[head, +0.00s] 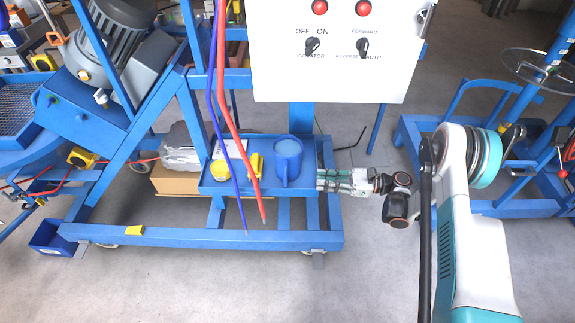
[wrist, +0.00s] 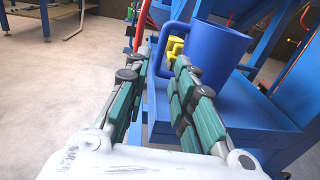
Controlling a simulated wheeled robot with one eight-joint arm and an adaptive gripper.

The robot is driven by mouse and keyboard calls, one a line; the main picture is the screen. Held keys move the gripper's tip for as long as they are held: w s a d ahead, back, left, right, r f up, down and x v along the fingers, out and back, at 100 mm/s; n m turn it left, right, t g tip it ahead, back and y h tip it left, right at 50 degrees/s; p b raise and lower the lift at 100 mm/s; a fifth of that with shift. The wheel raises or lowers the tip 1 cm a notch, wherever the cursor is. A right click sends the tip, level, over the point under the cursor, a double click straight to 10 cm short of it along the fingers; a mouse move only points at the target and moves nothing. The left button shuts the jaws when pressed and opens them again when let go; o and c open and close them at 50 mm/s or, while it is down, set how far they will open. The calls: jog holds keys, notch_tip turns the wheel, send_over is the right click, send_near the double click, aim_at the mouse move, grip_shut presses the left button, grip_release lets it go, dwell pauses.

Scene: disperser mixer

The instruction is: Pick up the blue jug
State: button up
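The blue jug (head: 287,160) stands upright on the blue shelf (head: 240,187) of the mixer frame, with its handle toward the front. My gripper (head: 319,180) is at the right end of the shelf, just right of the jug. In the wrist view the jug (wrist: 215,55) is close ahead, and its handle (wrist: 160,58) shows in the gap between the fingertips. The gripper (wrist: 158,66) is open, with two green-padded fingers apart. The right finger overlaps part of the jug in the picture. I cannot tell whether it touches.
Yellow items (head: 220,171) and (head: 255,163) lie on the shelf left of the jug. Red and blue hoses (head: 222,90) hang in front of the shelf. A white control box (head: 335,55) is above. The floor in front (head: 200,285) is clear.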

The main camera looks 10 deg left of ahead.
jog(key=b, duration=0.2)
send_near(285, 185)
jog(key=a+r, duration=0.4)
jog(key=a, duration=0.2)
jog(key=a+b, duration=0.1)
jog(key=a, duration=0.1)
jog(key=a+b, duration=0.1)
jog(key=a, duration=0.1)
jog(key=shift+s+f, duration=0.35)
jog(key=shift+f, duration=0.05)
jog(key=shift+r, duration=0.1)
grip_shut()
